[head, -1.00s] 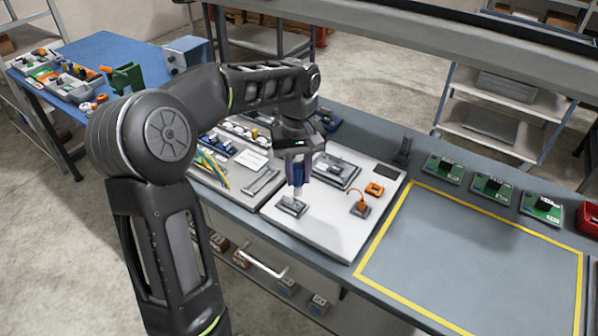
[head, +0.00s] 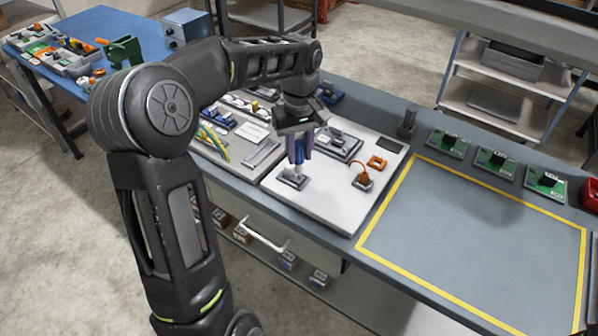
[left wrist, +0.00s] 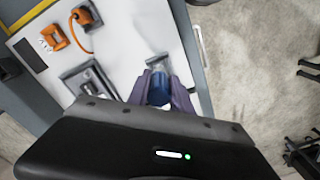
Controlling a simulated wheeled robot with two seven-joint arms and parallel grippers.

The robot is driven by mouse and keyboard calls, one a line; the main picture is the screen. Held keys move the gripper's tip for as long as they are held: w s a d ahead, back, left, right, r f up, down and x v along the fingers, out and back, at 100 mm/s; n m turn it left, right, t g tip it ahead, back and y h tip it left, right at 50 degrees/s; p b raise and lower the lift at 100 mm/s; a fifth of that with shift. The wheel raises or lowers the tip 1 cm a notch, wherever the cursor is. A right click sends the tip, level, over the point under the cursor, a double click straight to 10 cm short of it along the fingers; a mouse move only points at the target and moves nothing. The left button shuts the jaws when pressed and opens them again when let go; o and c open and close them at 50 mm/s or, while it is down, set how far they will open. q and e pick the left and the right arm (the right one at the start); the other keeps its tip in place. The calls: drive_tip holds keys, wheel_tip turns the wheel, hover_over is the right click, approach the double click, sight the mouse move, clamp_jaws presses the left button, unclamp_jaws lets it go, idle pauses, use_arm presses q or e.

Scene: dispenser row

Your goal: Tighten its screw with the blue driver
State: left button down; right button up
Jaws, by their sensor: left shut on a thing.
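My left gripper (head: 299,150) is shut on the blue driver (head: 298,157), which it holds upright. In the head view the driver stands over a small grey fixture (head: 290,180) near the left front of the white board (head: 325,222). The driver's lower end meets or nearly meets the fixture; I cannot tell whether it touches the screw, which is hidden. In the left wrist view the blue handle (left wrist: 158,90) sits between my purple fingers, with the grey fixture (left wrist: 157,62) just beyond it. My right gripper is not in view.
An orange plug with a cable (head: 363,179) and an orange square piece (head: 377,162) lie right of the driver. A larger grey fixture (head: 338,146) is behind it. Green circuit boards (head: 497,157) line the back. The yellow-bordered area (head: 480,240) is clear.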

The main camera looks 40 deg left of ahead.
use_arm(q)
drive_tip(key=n, duration=0.5)
drive_tip(key=shift+w+d+n+b, duration=0.1)
drive_tip(key=shift+w+n+b, duration=0.05)
drive_tip(key=shift+n+b, duration=0.25)
drive_tip(key=n, duration=0.3)
drive_tip(key=shift+w+n, duration=0.1)
drive_tip(key=shift+n, duration=0.6)
drive_tip(key=n, duration=0.2)
drive_tip(key=shift+n, duration=0.4)
drive_tip(key=n, duration=0.5)
drive_tip(key=shift+w, duration=0.15)
drive_tip(key=n, duration=0.4)
drive_tip(key=shift+a, duration=0.2)
drive_tip(key=shift+f, duration=0.45)
